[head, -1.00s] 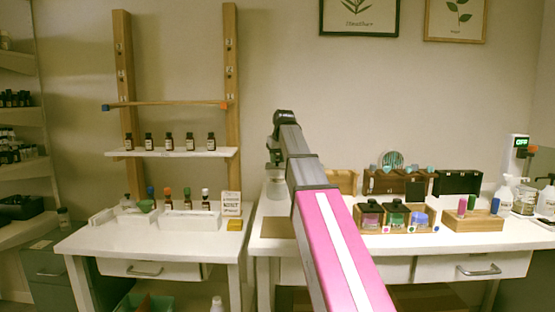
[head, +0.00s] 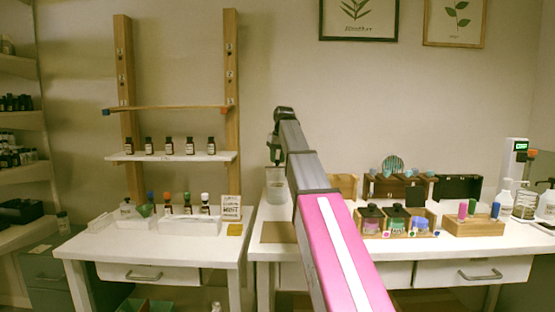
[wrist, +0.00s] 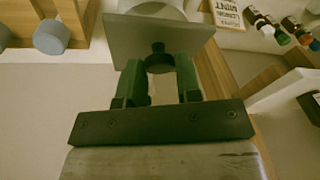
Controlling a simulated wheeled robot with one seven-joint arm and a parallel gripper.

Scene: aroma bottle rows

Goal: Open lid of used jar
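A pale jar (head: 277,183) stands on the right-hand table, near its back left corner. My gripper (head: 275,158) is above the jar, at the end of my raised arm. In the wrist view, my gripper's green fingers (wrist: 159,72) stand on both sides of a small black knob (wrist: 158,57) and appear shut on it. The knob sits on a flat grey square lid (wrist: 145,35). Part of a round white shape, probably the jar, shows beyond the lid. The lid appears raised above the jar in the head view, but the gap is too small to measure.
Wooden holders with colored bottles (head: 395,222) stand right of my arm. A brown mat (head: 278,232) lies in front of the jar. The left table (head: 150,247) holds dropper bottles and a sign (head: 231,207). The table between mat and left edge is bare.

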